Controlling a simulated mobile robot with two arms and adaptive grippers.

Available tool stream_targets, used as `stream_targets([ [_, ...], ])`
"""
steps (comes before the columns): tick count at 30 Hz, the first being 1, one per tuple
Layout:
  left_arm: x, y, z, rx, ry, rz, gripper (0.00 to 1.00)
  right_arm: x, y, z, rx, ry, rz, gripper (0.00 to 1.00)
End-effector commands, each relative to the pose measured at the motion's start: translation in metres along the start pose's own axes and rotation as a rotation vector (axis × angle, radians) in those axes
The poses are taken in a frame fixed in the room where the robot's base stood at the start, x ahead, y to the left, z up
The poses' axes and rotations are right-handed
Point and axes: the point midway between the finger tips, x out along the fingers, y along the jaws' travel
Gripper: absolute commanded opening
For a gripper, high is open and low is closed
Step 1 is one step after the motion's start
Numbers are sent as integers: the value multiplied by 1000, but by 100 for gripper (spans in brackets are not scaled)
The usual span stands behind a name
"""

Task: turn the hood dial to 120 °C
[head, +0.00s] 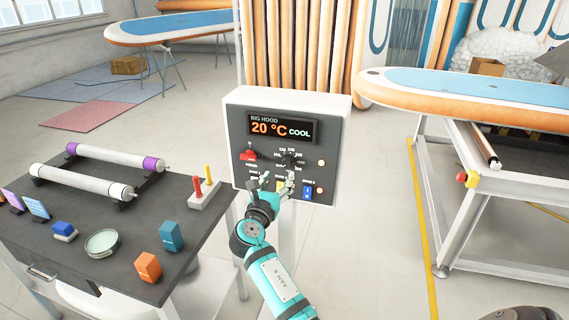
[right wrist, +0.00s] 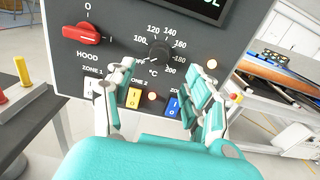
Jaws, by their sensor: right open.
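The hood dial (head: 290,160) is a black knob on the grey front of the white-edged control box (head: 338,110). The display (head: 283,128) reads "BIG HOOD 20 °C COOL". My right gripper (head: 278,181) is open and empty, just below the dial in the picture. In the right wrist view its fingers (right wrist: 160,72) are spread to either side, with the dial showing between and above the tips. My left gripper is out of view.
A red rotary switch (right wrist: 82,34) sits left of the dial. White, yellow (right wrist: 134,97) and blue (right wrist: 173,106) zone switches lie below, near the fingers. A dark table (head: 70,245) with rollers and small blocks stands left. A board on a frame (head: 450,92) stands right.

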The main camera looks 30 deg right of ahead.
Motion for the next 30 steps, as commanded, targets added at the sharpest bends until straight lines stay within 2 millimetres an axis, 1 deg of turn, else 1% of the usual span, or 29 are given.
stream_targets([
  [1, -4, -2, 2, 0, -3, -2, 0, 12, 0, 3, -1, -1, -1, 54],
  [6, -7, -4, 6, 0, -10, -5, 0, 46, 0, 2, -1, 0, -1, 54],
  [9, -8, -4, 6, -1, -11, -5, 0, 61, 0, 1, 0, 0, -1, 54],
  [12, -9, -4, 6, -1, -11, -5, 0, 71, 0, 0, 1, 0, 1, 54],
  [17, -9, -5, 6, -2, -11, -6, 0, 79, 0, -1, 0, 1, 1, 54],
  [24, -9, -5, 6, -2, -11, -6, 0, 79, 0, -1, 1, 1, 1, 54],
  [26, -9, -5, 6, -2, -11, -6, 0, 79, 0, -1, 1, 1, 1, 47],
  [30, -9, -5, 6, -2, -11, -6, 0, 79, 0, -1, 1, 1, 1, 29],
])
